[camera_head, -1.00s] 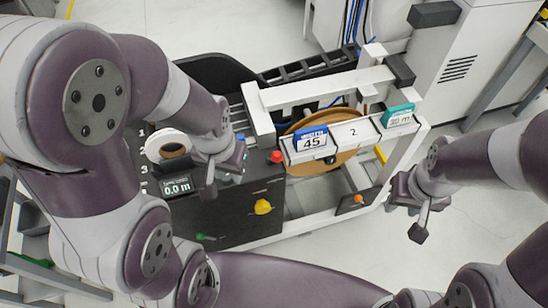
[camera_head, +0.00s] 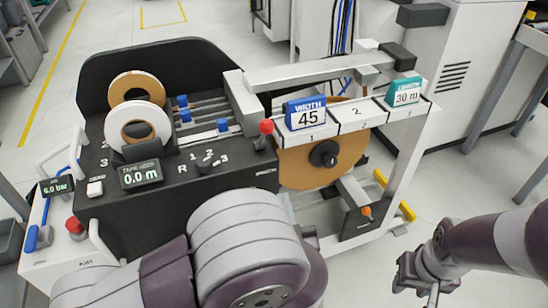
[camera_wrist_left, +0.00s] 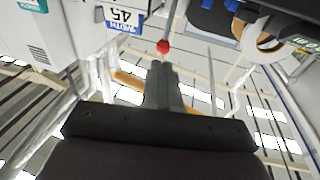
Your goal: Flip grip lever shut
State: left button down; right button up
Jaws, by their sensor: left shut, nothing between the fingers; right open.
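A short lever with a red ball knob (camera_head: 266,127) stands up on the machine's top, left of the blue WIDTH 45 card; no label tells whether it is the grip lever. The red knob (camera_wrist_left: 163,47) also shows in the left wrist view, just beyond my left fingertips in the picture; I cannot tell if they touch. My left gripper (camera_wrist_left: 161,75) is shut and empty. In the head view it is hidden behind my left arm. My right gripper (camera_head: 424,282) is open and empty, right of the machine. An orange-knobbed control (camera_head: 366,211) sits on the lower right panel.
The dark machine body (camera_head: 215,185) carries two tape rolls, the white one (camera_head: 138,125) in front, and a 0.0 m display (camera_head: 141,174). A large brown disc (camera_head: 310,165) sits under the numbered rail. Clear floor (camera_head: 470,180) lies at right.

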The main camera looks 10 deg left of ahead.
aim_at(268, 131)
pick_arm(q)
jog(key=shift+s+a+r+t+y, duration=0.15)
jog(key=shift+r+y, duration=0.1)
jog(key=shift+r, duration=0.25)
jog(key=shift+a+r+t+y, duration=0.15)
jog(key=shift+r+y, duration=0.1)
jog(key=shift+r, duration=0.25)
jog(key=x, duration=1.4)
jog(key=shift+r, duration=0.1)
jog(key=shift+r, duration=0.15)
jog(key=w+a+r+g+p, duration=0.1)
jog(key=p, duration=0.3)
jog(key=w+a+r+g+h+p, duration=0.1)
jog(key=r+p, duration=0.1)
jog(key=p, duration=0.2)
jog(key=w+a+r+n+g+p, duration=0.1)
jog(key=w+g+p, duration=0.1)
jog(key=p, duration=0.2)
jog(key=shift+r+h+p, duration=0.35)
jog(key=shift+h, duration=0.05)
jog(key=w+a+g+h+p, duration=0.2)
jog(key=w+a+g+p, duration=0.3)
jog(key=p, duration=0.8)
jog(key=w, duration=0.3)
jog(key=shift+f+n+g+h, duration=0.3)
jog(key=shift+f+n+h, duration=0.05)
jog(key=shift+n+h, duration=0.05)
